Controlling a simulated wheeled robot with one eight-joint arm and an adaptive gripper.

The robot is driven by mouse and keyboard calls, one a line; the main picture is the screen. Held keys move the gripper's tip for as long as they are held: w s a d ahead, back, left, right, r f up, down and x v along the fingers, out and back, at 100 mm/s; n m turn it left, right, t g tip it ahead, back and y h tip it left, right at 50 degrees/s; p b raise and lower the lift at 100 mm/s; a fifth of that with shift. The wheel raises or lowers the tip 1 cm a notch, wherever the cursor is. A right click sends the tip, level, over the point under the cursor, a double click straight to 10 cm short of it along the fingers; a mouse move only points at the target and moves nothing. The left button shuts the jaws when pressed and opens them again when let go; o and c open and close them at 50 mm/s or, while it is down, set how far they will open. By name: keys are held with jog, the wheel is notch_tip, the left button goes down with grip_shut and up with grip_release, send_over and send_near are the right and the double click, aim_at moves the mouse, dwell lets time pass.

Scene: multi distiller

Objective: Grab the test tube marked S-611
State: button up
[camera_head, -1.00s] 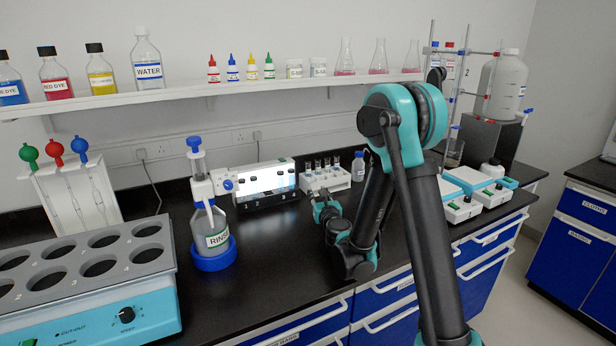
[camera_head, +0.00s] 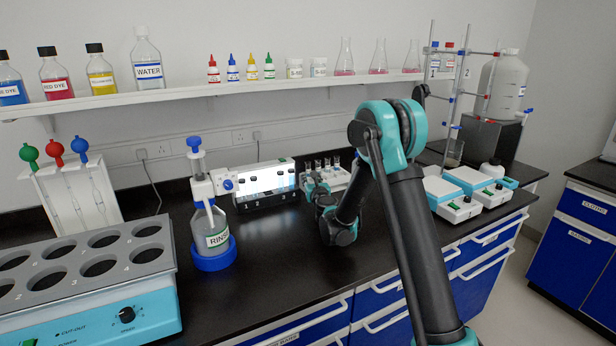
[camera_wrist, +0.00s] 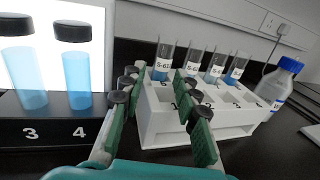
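A white test tube rack (camera_wrist: 165,132) stands ahead of my gripper in the wrist view; it also shows at the back of the bench in the head view (camera_head: 338,180). Several clear tubes with blue liquid stand upright in its back row. The leftmost tube (camera_wrist: 162,64) has a label starting "S-6"; its last digits are not clear. The other tubes (camera_wrist: 193,67) also carry S- labels too small to read surely. My gripper (camera_wrist: 158,88) is open, its green fingers apart with nothing between them, in front of the rack. In the head view my gripper (camera_head: 316,186) partly hides the rack.
Left of the rack, a lit panel stands behind a black holder (camera_wrist: 60,128) with two black-capped blue vials, numbered 3 and 4. A blue-capped bottle (camera_wrist: 277,82) stands close right of the rack. The rinse bottle (camera_head: 214,228) stands farther left.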

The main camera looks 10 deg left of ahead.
aim_at(309, 172)
jog(key=x, duration=0.4)
jog(key=shift+w+d, duration=0.1)
jog(key=shift+w, duration=0.05)
grip_shut()
